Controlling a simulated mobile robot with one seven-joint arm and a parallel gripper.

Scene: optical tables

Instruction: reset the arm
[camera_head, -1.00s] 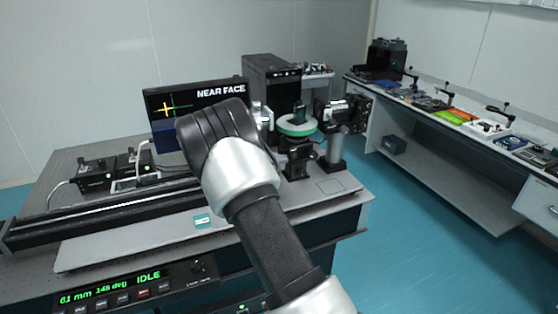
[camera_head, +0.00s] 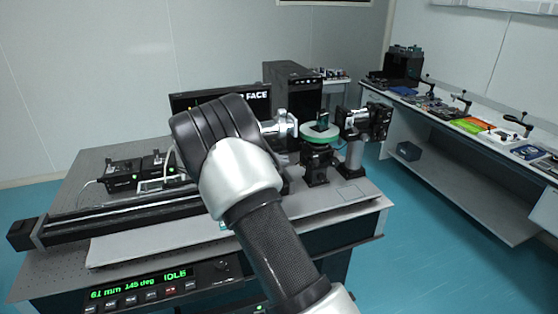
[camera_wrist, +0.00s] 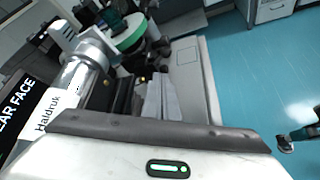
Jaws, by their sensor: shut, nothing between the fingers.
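My arm (camera_head: 262,215) reaches up from the bottom of the head view, its black bent joint in front of the optical table (camera_head: 92,180). My fingers are hidden behind it there. In the wrist view, the white housing of my gripper (camera_wrist: 110,158), with a lit green strip, fills the bottom edge; the fingertips do not show. Nothing is seen held, and the gripper is shut. A silver tube (camera_wrist: 92,58) marked "Haldruk" lies close ahead, beside a round stage with a green rim (camera_wrist: 130,35). The green-rimmed stage also stands right of my arm in the head view (camera_head: 320,135).
A dark monitor (camera_head: 180,102) is partly behind my arm. A black rail (camera_head: 120,215) and small boxes (camera_head: 122,174) occupy the table's left. A black mount (camera_head: 372,122) stands right of the stage. A side bench (camera_head: 440,116) carries several tools. The blue floor (camera_head: 440,235) between is clear.

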